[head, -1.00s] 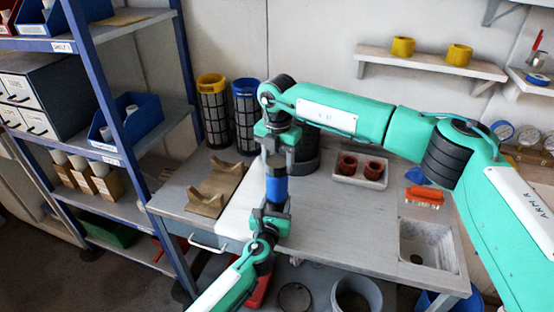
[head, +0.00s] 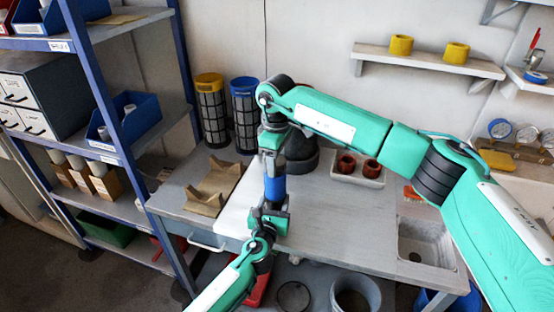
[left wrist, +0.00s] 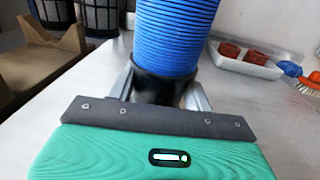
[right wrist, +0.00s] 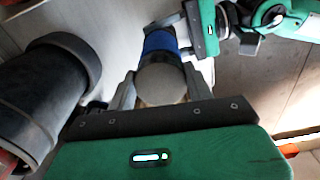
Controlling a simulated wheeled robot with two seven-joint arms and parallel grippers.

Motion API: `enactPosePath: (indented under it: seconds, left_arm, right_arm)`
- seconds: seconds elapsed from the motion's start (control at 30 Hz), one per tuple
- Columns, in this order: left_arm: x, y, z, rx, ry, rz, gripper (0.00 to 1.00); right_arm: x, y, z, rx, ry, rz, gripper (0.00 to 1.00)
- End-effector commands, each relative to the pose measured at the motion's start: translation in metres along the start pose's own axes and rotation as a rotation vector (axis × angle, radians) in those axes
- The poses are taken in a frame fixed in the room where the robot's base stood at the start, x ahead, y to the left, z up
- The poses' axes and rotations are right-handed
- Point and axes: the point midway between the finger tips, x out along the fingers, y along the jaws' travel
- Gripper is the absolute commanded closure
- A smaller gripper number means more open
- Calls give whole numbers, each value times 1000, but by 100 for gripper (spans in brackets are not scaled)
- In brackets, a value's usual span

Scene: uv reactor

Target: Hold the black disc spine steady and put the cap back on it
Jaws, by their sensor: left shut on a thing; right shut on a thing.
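The disc spine (head: 275,188) stands upright above the bench, a blue ribbed stack with a black lower end. It also shows in the left wrist view (left wrist: 175,35). My left gripper (head: 269,215) is shut on its black lower end. My right gripper (head: 271,155) is above the spine, pointing down, and is shut on the cap. The cap (right wrist: 163,82) shows as a grey-brown round end between the right fingers, in line with the blue stack behind it. I cannot tell whether the cap is fully seated on the spine.
A dark open-mouthed housing (head: 301,155) stands close beside the right gripper. A brown cradle (head: 214,188) lies to the left, and two mesh cartridges stand behind it. A white tray (head: 345,178) with red-brown rings is on the right. The bench front is clear.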

Motion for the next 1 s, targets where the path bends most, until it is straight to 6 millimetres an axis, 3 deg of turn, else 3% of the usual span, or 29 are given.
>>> enactPosePath:
  seconds: [0.47, 0.5, 0.57, 0.87, 1.0]
  left_arm:
    - [-1, -2, -2, 1, 3, -4, 100]
    - [-1, -2, -2, 1, 3, -4, 100]
    - [-1, -2, -2, 1, 3, -4, 100]
    - [0, -2, -1, 0, 2, -3, 100]
    - [0, -1, -1, 0, 2, -3, 100]
  right_arm:
    - [-2, 0, 0, 86, 3, 0, 70]
    - [-2, 0, 0, 86, 3, 0, 40]
    - [-1, 0, 0, 85, 3, 0, 29]
    - [-1, 0, 1, 85, 1, -1, 26]
    - [-11, 1, 1, 85, 1, 1, 26]
